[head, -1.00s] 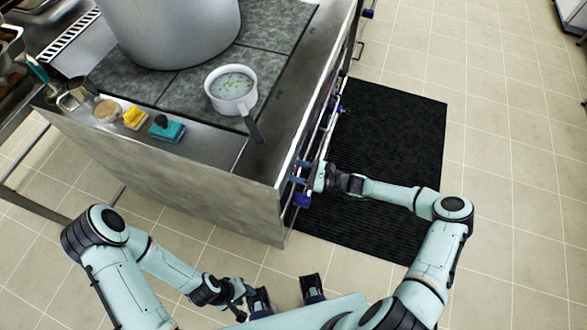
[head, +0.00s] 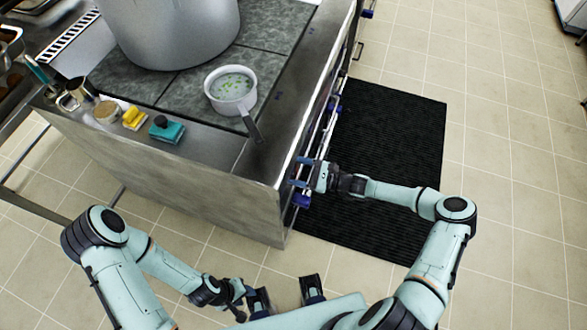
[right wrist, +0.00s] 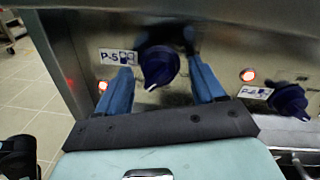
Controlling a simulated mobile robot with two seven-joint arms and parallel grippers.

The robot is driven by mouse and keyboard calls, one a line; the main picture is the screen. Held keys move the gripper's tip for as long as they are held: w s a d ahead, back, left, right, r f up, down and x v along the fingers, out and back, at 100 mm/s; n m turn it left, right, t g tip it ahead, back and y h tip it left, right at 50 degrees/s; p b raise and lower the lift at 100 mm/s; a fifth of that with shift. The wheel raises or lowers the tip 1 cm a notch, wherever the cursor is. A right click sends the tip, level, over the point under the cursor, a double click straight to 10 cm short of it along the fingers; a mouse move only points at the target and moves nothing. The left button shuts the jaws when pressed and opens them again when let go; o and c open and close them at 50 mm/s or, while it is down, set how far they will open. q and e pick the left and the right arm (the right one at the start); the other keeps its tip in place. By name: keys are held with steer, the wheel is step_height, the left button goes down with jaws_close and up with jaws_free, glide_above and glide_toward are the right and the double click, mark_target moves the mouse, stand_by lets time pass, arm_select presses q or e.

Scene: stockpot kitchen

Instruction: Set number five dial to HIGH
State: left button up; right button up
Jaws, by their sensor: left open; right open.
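The number five dial (right wrist: 158,66) is a dark blue knob beside a P-5 label (right wrist: 118,57) on the steel stove front in the right wrist view. My right gripper (right wrist: 160,62) is open, with one blue finger on each side of the dial; whether they touch it I cannot tell. The dial's exact setting is not readable. In the head view my right gripper (head: 299,171) is at the stove's front edge, with a blue knob (head: 302,200) just below it in the picture. My left gripper (head: 243,292) is open and empty, low over the floor near my base.
Another blue dial (right wrist: 290,100) sits to the right, with red lights nearby. A white saucepan (head: 231,90) has its handle toward the stove's near edge. A big stockpot (head: 170,30) stands behind it. A black mat (head: 395,130) lies on open floor.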

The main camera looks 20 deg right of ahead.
arm_select(q)
steer(key=shift+s+f+b, duration=0.2)
steer(key=shift+f+b, duration=0.25)
steer(key=shift+f, duration=0.05)
arm_select(e)
steer(key=v, duration=1.2)
steer(key=shift+d, duration=0.25)
steer(key=s+a+f+n+g+h+p, duration=0.1)
steer(key=s+a+f+n+g+h, duration=0.1)
steer(key=s+a+f+n+g, duration=0.4)
steer(key=s+a+f+n+g+h+p, duration=0.1)
steer(key=s+a+f+n+g+h, duration=0.2)
steer(key=s+a, duration=0.55)
arm_select(q)
steer(key=r, duration=0.1)
steer(key=w+r, duration=0.1)
steer(key=r+p, duration=0.1)
steer(key=shift+w+r, duration=0.25)
steer(key=shift+w, duration=0.05)
arm_select(e)
steer(key=s+d+f+n+g+h, duration=0.1)
steer(key=s+d+f+n+h, duration=0.1)
steer(key=s+n+h, duration=0.4)
steer(key=s+d+n, duration=0.1)
steer(key=s+n, duration=0.1)
steer(key=s, duration=0.1)
steer(key=shift+s+f+h, duration=0.25)
steer(key=shift+s+h, duration=0.1)
steer(key=shift+h, duration=0.05)
